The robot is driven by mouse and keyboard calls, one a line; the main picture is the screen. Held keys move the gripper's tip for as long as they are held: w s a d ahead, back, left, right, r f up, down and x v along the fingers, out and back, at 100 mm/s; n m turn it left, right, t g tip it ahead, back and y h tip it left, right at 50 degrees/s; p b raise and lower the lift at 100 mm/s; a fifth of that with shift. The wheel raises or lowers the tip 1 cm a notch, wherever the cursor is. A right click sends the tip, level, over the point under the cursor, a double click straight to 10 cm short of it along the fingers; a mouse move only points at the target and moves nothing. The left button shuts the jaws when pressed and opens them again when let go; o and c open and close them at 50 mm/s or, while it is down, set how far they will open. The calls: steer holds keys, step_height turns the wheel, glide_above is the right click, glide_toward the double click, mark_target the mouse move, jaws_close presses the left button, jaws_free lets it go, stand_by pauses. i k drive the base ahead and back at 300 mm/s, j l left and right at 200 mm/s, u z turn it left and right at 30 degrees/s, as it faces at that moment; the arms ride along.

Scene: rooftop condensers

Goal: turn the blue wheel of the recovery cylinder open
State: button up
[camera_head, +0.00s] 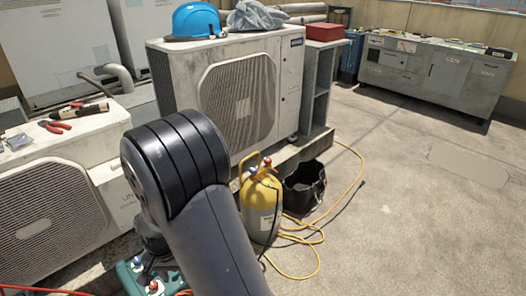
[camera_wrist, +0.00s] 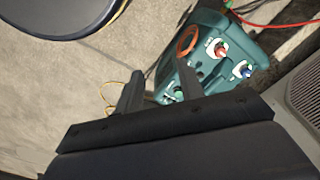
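The recovery cylinder (camera_head: 264,222), grey with a yellow shoulder and handle, stands upright on the roof floor, right of my arm in the head view. On its top are a small blue wheel (camera_head: 254,171) and a red wheel (camera_head: 267,161). The wheels are too small to tell how far they are turned. My gripper (camera_wrist: 159,69) shows in the wrist view with its two fingers apart and nothing held between them.
A teal machine (camera_wrist: 215,75) with red and blue knobs lies beyond the fingers; it also shows low in the head view (camera_head: 128,279). A black bucket (camera_head: 304,187) and yellow hose (camera_head: 312,262) lie beside the cylinder. A condenser (camera_head: 240,95) stands behind. Floor at right is clear.

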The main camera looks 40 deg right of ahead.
mark_target(253, 170)
steer(key=i+l, duration=0.15)
steer(key=l, duration=0.25)
steer(key=i+l, duration=0.15)
steer(key=l, duration=0.25)
steer(key=i+l, duration=0.15)
steer(key=l, duration=0.25)
steer(key=i+l, duration=0.1)
steer(key=l, duration=0.3)
steer(key=i+l, duration=0.15)
steer(key=l, duration=0.25)
steer(key=i+l, duration=0.15)
steer(key=l, duration=0.25)
steer(key=i+l, duration=0.15)
steer(key=l, duration=0.25)
